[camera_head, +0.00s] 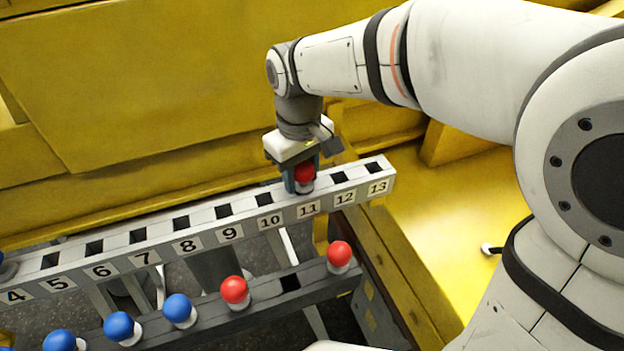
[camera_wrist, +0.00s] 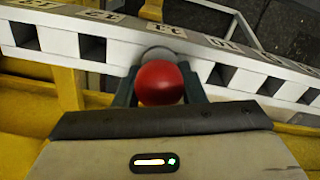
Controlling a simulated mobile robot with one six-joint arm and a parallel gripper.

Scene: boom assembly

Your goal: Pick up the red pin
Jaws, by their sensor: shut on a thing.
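A red pin (camera_head: 305,172) with a round red head and a pale base is at slot 11 of the numbered rail (camera_head: 207,239). My gripper (camera_head: 304,183) is shut on it from above, one finger on each side. The red head also shows in the wrist view (camera_wrist: 160,83) between the fingers (camera_wrist: 159,92). Its lower end is hidden, so I cannot tell how deep it sits in the slot. Two more red pins, one at the right end (camera_head: 339,254) and one left of it (camera_head: 235,291), stand on the lower rail.
Several blue pins (camera_head: 178,309) stand on the lower rail (camera_head: 262,304), left of the red ones. One empty square hole lies between its two red pins. Slots 12 and 13 of the numbered rail are empty. Yellow structure (camera_head: 190,80) rises behind the rail.

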